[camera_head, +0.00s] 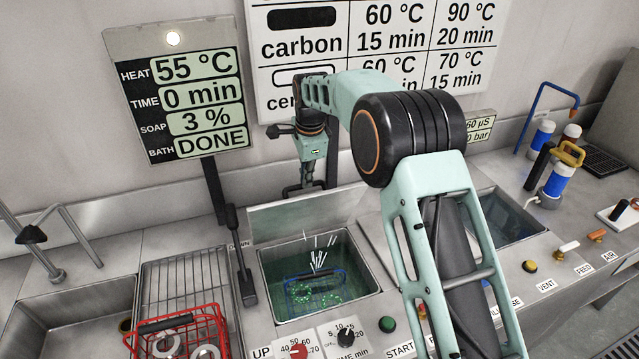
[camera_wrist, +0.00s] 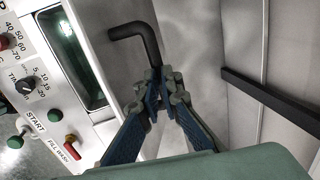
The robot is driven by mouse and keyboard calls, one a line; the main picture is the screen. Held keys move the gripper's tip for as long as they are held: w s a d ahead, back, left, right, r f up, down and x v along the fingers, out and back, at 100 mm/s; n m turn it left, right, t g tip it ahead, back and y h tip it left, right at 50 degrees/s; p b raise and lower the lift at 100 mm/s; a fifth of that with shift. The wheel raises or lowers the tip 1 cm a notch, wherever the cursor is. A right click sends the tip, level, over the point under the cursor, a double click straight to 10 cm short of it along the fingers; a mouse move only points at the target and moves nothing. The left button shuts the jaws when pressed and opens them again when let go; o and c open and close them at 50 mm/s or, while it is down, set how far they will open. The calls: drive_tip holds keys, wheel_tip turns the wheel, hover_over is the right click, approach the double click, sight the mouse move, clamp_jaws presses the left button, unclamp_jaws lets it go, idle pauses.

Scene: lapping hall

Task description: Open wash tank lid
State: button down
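The wash tank (camera_head: 268,285) is an open steel basin of green water with a blue basket (camera_head: 315,290) in it. Its steel lid (camera_head: 275,220) stands raised along the tank's back edge. The tank opening also shows at the left of the wrist view (camera_wrist: 78,62). My gripper (camera_head: 306,178) is behind the tank, by the lid's upper edge. In the wrist view, my gripper's (camera_wrist: 160,82) fingertips close on the end of a black bent handle (camera_wrist: 152,45). The contact itself is partly hidden by the fingers.
A red basket (camera_head: 180,318) with metal rings sits on the left rack. A control strip with knobs (camera_head: 346,336) and buttons runs along the front. A second tank (camera_head: 510,215) lies to the right. A display panel (camera_head: 175,95) stands behind on a black post.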

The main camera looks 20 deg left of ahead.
drive_tip(key=c, duration=2.7)
unclamp_jaws()
drive_tip(key=shift+w+a+f, duration=0.2)
drive_tip(key=shift+f, duration=0.25)
drive_tip(key=shift+w+a+f, duration=0.15)
drive_tip(key=shift+a+f, duration=0.05)
drive_tip(key=shift+f, duration=0.2)
drive_tip(key=shift+c, duration=0.2)
drive_tip(key=o, duration=0.5)
drive_tip(key=shift+f, duration=0.15)
drive_tip(key=shift+o, duration=1.4)
drive_tip(key=shift+w+f, duration=0.1)
drive_tip(key=shift+f, duration=0.05)
drive_tip(key=shift+w+a, duration=0.1)
